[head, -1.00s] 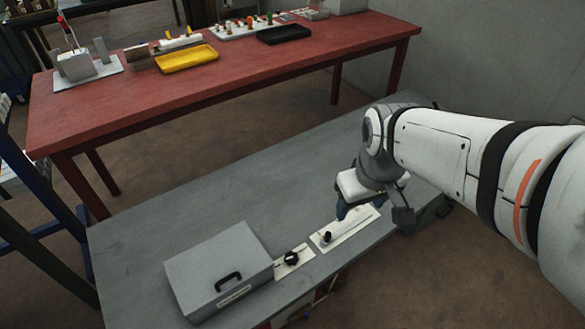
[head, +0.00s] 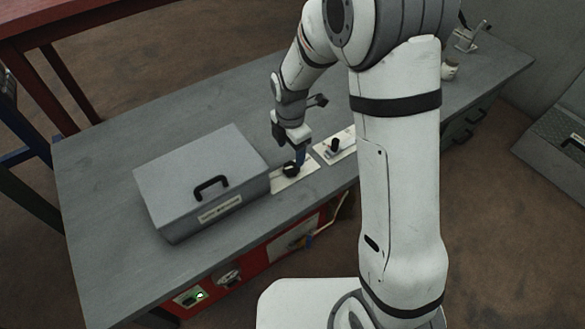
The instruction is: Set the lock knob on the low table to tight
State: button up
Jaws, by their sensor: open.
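The black lock knob (head: 290,169) sits on a small pale plate (head: 306,178) on the low grey table (head: 105,160), just right of the grey box. My gripper (head: 297,160) points down right at the knob, with its dark fingers close above or beside it. The fingers are open. They partly cover the knob, and I cannot tell whether they touch it. The knob's pointer and any marks on the plate are too small to read.
A grey box (head: 185,165) with a black handle stands left of the knob plate. Another plate with an upright black knob (head: 334,146) lies close on the right, beside my arm. Red panels (head: 255,262) show under the table's front edge. The table's back left is clear.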

aim_at(291, 166)
notch_tip(291, 166, down, 7)
jog(key=shift+r+b, duration=0.1)
jog(key=shift+b, duration=1.1)
jog(key=shift+c, duration=0.4)
jog(key=shift+w, duration=0.1)
jog(key=c, duration=0.9)
